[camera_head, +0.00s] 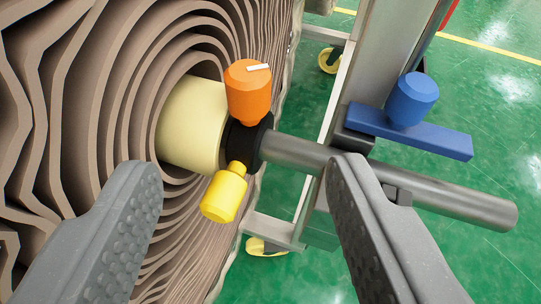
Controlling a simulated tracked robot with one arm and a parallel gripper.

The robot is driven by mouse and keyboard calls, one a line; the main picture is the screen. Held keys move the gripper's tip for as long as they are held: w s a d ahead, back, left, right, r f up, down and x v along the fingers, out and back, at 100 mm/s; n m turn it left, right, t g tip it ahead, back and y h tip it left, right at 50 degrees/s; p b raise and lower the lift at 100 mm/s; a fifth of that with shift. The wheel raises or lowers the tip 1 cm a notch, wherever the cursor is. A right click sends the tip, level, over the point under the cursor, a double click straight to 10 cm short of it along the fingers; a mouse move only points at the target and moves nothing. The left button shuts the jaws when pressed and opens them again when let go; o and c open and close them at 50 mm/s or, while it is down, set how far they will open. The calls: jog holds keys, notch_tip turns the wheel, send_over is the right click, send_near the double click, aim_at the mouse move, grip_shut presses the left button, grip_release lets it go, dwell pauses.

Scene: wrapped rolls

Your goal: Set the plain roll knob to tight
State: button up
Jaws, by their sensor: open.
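The plain roll (60,110) fills the left of the view, with brown wavy layers around a pale yellow core (188,125). A grey shaft (295,151) comes out of the core through a black collar (245,143). An orange knob (249,92) with a white mark on its top stands on the collar. A yellow knob (224,195) hangs from the collar's lower side. I cannot read any tight or loose label. My gripper (245,180) is open, one finger at the lower left and one at the lower right. Nothing is held between the fingers.
A blue knob (411,100) on a blue bar (420,136) stands right of the shaft. A grey metal stand (352,85) with yellow wheels (329,61) supports the shaft. Green floor (490,90) with a yellow line shows at the right.

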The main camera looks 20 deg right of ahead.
aim_at(247, 94)
jog(key=p+x, duration=0.1)
jog(key=x, duration=0.3)
jog(key=p+x, duration=0.2)
jog(key=x, duration=0.3)
jog(key=p+x, duration=0.2)
jog(key=x, duration=0.3)
jog(key=shift+a+f, duration=0.1)
jog(key=shift+f, duration=0.35)
jog(key=shift+r, duration=0.1)
jog(key=c, duration=1)
